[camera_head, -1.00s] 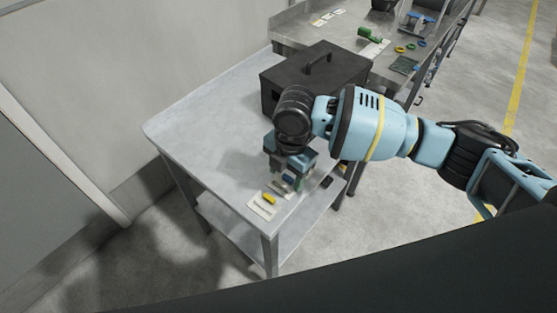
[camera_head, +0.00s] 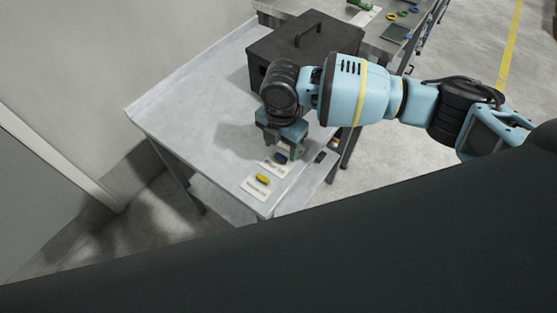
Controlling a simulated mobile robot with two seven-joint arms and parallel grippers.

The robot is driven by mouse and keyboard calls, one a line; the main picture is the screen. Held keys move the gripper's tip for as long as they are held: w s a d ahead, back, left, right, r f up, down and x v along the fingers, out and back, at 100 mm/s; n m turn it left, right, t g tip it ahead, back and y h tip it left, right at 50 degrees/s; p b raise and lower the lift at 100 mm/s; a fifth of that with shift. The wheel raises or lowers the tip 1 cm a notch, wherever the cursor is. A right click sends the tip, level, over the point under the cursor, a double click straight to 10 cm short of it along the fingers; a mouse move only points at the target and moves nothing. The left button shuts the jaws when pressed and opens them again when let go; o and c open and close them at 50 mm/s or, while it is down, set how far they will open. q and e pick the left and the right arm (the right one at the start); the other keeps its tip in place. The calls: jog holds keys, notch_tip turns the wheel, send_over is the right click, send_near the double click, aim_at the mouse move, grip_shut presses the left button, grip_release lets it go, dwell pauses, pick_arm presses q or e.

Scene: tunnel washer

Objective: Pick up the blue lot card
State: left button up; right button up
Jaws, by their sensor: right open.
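The blue lot card (camera_head: 281,157) is a small blue piece over a white label near the front of the grey metal table (camera_head: 200,97). My right gripper (camera_head: 284,150) points down just above and behind it, with its jaws open. The fingers partly cover the blue card, and I cannot tell whether they touch it. My left gripper is not in view.
A yellow piece (camera_head: 262,179) sits on a white card in front of the blue one. A small black item (camera_head: 320,157) lies near the table's right edge. A black box with a handle (camera_head: 290,45) stands behind my wrist. The table's left part is clear.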

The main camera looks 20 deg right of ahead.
aim_at(281, 157)
jog(key=shift+f, duration=1.95)
jog(key=shift+c, duration=0.5)
jog(key=c, duration=1)
